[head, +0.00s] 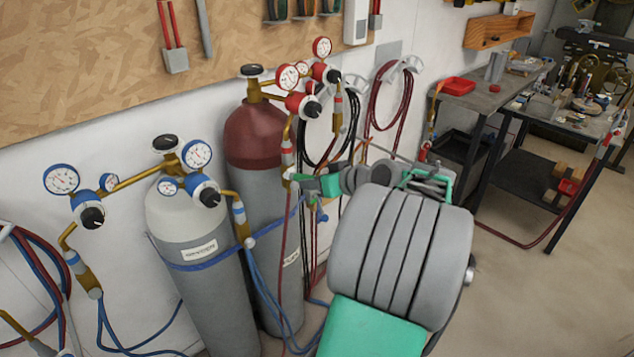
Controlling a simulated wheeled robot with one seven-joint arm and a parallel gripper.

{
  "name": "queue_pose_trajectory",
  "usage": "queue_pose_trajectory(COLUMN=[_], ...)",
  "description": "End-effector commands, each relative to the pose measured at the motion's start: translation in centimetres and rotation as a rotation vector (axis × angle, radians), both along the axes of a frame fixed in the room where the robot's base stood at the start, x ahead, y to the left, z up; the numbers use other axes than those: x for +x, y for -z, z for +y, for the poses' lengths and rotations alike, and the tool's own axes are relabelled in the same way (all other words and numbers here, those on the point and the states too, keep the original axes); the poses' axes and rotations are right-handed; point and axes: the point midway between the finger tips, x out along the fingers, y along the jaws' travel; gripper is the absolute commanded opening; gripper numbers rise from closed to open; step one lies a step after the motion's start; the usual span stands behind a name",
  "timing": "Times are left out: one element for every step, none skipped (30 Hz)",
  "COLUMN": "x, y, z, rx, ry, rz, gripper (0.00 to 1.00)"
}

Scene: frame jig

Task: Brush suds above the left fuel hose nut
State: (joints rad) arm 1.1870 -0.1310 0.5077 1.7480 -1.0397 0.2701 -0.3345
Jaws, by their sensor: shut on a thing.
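The maroon-topped fuel cylinder (252,135) stands against the wall with a brass valve and red regulators on top. Its left regulator (303,105) has an outlet running down to the left hose nut (288,128), a small brass piece above a red and pale fitting (287,152). My gripper (303,180) is small in the head view, just below and right of that fitting. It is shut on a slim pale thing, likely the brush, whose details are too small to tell. I cannot tell whether it touches the fitting. No suds can be made out.
A pale-topped oxygen cylinder (187,218) with blue regulators stands at left, held by a blue strap. Blue and red hoses hang around both cylinders. A coiled red hose (372,105) hangs on the wall. Cluttered workbenches (480,100) stand at right, with open floor before them.

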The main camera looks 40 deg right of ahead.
Motion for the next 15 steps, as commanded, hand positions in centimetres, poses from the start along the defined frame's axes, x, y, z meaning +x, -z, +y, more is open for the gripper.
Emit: queue_pose_trajectory(x=[0.0,0.0,-0.1,-0.2,-0.4,-0.8,-1.1,-1.5,-1.9,-2.3,-2.7,-3.1,-3.5,-3.8,-4.3], y=[0.0,-0.1,0.0,0.0,0.0,0.0,0.0,0.0,0.0,0.1,0.0,0.0,0.0,0.0,0.0], z=[0.0,0.0,-0.1,-0.1,-0.1,-0.2,-0.2,-0.2,-0.2,-0.2,-0.3,-0.3,-0.3,-0.3,-0.3], rx=[-0.001,-0.001,-0.001,-0.001,-0.001,-0.001,-0.003,-0.002,-0.002,-0.002,-0.002,-0.002,-0.003,-0.003,-0.002], ry=[0.001,0.001,0.001,0.002,0.003,0.004,0.005,0.004,0.005,0.004,0.005,0.004,0.005,0.005,0.004], rz=[-0.001,-0.001,-0.001,-0.001,0.000,-0.001,-0.001,-0.001,0.000,0.000,0.000,-0.001,-0.001,-0.001,0.000], gripper=[0.00,0.00,0.00,0.00,0.00,0.00,0.00,0.00,0.00,0.00,0.00,0.00,0.00,0.00,0.00])
